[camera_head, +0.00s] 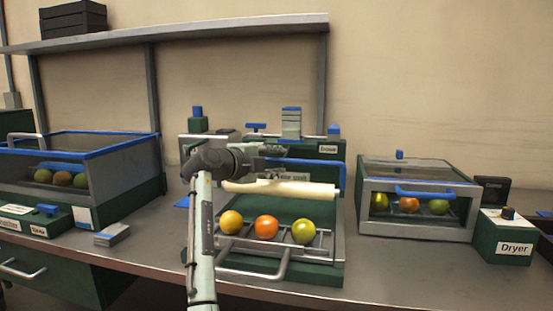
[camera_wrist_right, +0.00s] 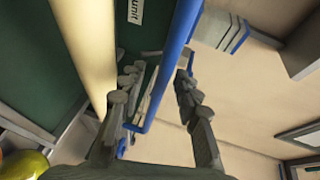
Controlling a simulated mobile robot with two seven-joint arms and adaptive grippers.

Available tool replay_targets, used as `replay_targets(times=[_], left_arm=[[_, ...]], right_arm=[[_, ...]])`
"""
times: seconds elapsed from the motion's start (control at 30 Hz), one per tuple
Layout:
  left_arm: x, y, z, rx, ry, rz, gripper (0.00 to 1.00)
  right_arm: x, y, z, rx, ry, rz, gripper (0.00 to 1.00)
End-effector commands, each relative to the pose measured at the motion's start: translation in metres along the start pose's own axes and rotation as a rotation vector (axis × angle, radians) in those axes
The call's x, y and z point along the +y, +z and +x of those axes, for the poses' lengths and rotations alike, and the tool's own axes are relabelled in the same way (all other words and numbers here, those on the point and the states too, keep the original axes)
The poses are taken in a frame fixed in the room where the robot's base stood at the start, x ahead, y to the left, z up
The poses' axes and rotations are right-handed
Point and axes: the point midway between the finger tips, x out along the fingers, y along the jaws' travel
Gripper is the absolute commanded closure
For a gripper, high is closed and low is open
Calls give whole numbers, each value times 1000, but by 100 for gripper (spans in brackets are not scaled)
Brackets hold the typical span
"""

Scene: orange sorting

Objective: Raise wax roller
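The cream wax roller (camera_head: 300,190) lies level above the green wax unit, and it runs along the left of the right wrist view (camera_wrist_right: 85,45). A blue bar handle (camera_head: 325,162) is behind and above the roller; it also shows in the right wrist view (camera_wrist_right: 177,45). My right gripper (camera_head: 275,152) is at the left part of this handle, above the roller. In the wrist view its fingers (camera_wrist_right: 157,82) are spread apart, with the blue bar passing between them. Whether a finger touches the bar cannot be told. My left gripper is not in view.
A yellow fruit (camera_head: 232,222), an orange (camera_head: 266,228) and a yellow-green fruit (camera_head: 303,232) sit on the rack before the roller. A glass-sided box (camera_head: 418,228) with fruit and the dryer control box (camera_head: 505,240) stand right. A blue-rimmed bin (camera_head: 110,180) stands left.

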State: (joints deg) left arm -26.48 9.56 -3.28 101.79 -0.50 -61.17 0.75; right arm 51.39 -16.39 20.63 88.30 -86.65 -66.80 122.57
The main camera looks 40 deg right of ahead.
Motion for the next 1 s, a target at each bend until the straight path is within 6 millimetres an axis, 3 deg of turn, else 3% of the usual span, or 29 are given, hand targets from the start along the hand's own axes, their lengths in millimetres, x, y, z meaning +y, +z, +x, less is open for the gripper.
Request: replay_targets(times=[0.27,0.53,1.0], left_arm=[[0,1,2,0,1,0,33],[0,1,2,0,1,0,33],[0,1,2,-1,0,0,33]], right_arm=[[0,0,3,-1,-1,0,68],[0,0,2,-1,-1,0,100],[-1,0,2,-1,0,0,100]])
